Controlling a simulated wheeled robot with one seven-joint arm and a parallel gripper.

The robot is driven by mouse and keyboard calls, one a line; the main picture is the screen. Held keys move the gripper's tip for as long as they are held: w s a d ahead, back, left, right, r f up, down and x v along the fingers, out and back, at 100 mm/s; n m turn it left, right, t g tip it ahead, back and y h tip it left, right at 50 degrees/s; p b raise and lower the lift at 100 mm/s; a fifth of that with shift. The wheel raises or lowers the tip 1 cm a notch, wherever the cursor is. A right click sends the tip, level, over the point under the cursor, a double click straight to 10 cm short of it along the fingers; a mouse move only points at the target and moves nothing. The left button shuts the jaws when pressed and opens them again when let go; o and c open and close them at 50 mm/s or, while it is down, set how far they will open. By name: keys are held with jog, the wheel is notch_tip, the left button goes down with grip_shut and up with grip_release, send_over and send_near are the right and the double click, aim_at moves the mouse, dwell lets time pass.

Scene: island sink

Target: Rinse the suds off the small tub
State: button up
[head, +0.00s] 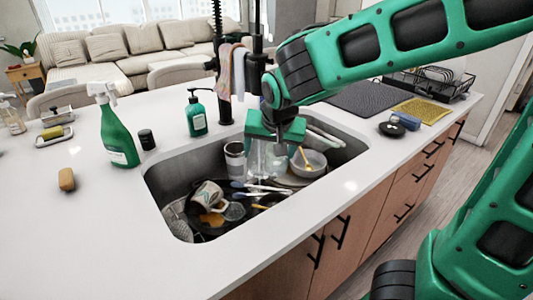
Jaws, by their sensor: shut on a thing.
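My gripper (272,143) points down over the middle of the sink (165,182). It is shut on a clear, see-through tub (265,162), which hangs just below the fingers, above the dishes. The fingertips are partly hidden by the hand, and the tub's outline is faint. I cannot make out suds on it. The dark faucet (222,85) stands behind the sink, left of my gripper; whether water runs is not clear.
The sink holds a patterned mug (208,194), a cup (235,160), a bowl (310,163) and cutlery. A green spray bottle (117,135) and soap dispenser (196,115) stand on the counter. A dish rack (430,82) is at the right.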

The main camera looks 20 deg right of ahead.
aim_at(267, 148)
jog(key=w+d+f, duration=0.1)
jog(key=w+f, duration=0.1)
jog(key=w, duration=1.1)
jog(key=shift+w+d+f, duration=0.15)
jog(key=shift+w+f, duration=0.15)
jog(key=shift+f, duration=0.1)
dwell(0.3)
jog(key=shift+d, duration=0.2)
dwell(0.4)
jog(key=shift+d, duration=0.45)
jog(key=shift+s, duration=0.1)
jog(key=shift+s+a, duration=0.25)
jog(key=shift+s, duration=1.75)
jog(key=shift+s+a, duration=0.2)
jog(key=shift+s, duration=1.75)
jog(key=shift+s+a+r, duration=0.15)
jog(key=shift+s+r, duration=0.85)
jog(key=shift+s, duration=0.25)
jog(key=shift+s+a+r, duration=0.1)
jog(key=shift+s+r, duration=0.9)
jog(key=shift+s, duration=0.25)
